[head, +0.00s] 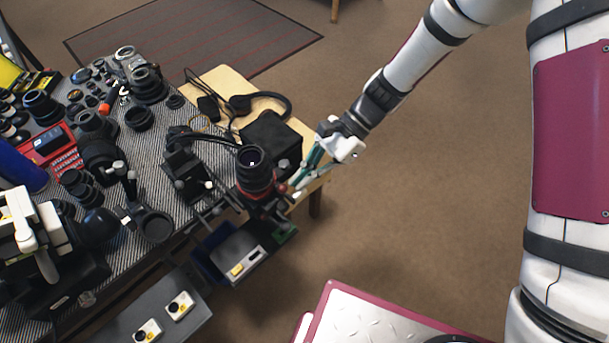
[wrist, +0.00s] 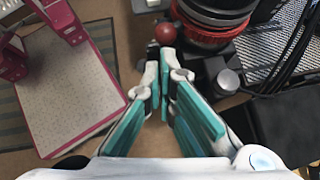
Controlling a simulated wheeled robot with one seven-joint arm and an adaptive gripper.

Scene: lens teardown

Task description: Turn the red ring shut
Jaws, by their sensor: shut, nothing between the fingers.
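The red ring (head: 255,191) goes around the lower part of an upright black lens held in a clamp stand at the table's front right corner. In the wrist view the red ring (wrist: 206,36) shows at the top, under black lens rings. A red ball knob (wrist: 165,33) stands out to its left. My gripper (head: 296,189) comes in from the right, beside the ring. In the wrist view my gripper (wrist: 165,64) has its fingertips together, with nothing between them, just below the knob and the ring. I cannot tell whether the tips touch the knob.
The striped table (head: 158,187) is crowded with lenses and tools on the left. A black box (head: 271,138) stands behind the lens, near my wrist. A blue bin (head: 212,250) is below the table edge.

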